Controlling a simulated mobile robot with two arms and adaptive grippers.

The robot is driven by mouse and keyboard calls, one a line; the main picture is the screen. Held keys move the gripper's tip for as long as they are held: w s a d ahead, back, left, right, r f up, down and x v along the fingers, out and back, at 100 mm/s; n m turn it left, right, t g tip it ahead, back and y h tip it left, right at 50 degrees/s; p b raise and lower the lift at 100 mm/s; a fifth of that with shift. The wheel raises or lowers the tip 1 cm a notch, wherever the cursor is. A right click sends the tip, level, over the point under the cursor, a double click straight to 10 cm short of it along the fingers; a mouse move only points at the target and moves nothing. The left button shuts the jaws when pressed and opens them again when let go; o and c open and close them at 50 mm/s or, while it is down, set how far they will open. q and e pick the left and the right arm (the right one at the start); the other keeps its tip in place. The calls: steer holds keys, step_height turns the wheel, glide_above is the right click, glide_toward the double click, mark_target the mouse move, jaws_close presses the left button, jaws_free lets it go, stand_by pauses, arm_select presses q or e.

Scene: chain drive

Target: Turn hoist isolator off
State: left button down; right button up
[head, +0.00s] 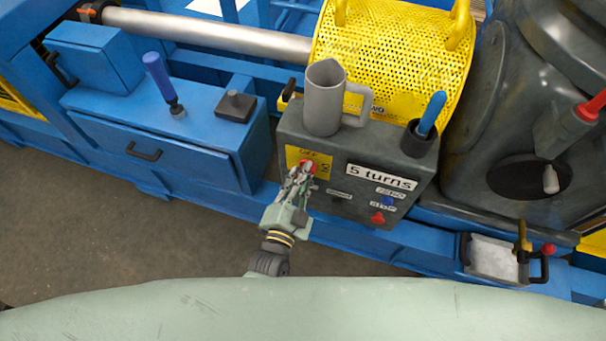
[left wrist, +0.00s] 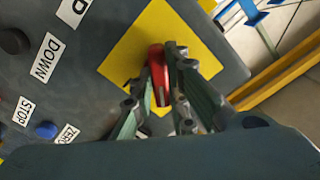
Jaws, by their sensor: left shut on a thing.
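The hoist isolator is a red rotary handle (head: 308,167) on a yellow plate (head: 325,160) at the upper left of the grey control box's front. The plate reads OFF along its top edge in the head view. My left gripper (head: 299,178) is at the handle, with its fingers on either side of it. In the left wrist view the red handle (left wrist: 157,75) sits between the two fingers of my left gripper (left wrist: 160,80), which is shut on it. The fingers hide part of the handle and plate, so its exact pointing is hard to tell. My right gripper is not in view.
The grey box (head: 360,210) carries a "5 turns" label, a blue button (head: 387,201) and a red button (head: 377,218). A grey jug (head: 324,100) and a cup with a blue-handled tool (head: 421,135) stand on top. A yellow perforated guard (head: 395,50) is behind.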

arm_select(q)
steer(key=shift+n, duration=3.8)
steer(key=shift+f, duration=0.1)
steer(key=c, duration=1.7)
jaws_free()
steer(key=shift+s, duration=0.15)
steer(key=v, duration=1.1)
steer(key=shift+s+a, duration=0.2)
steer(key=shift+s, duration=0.15)
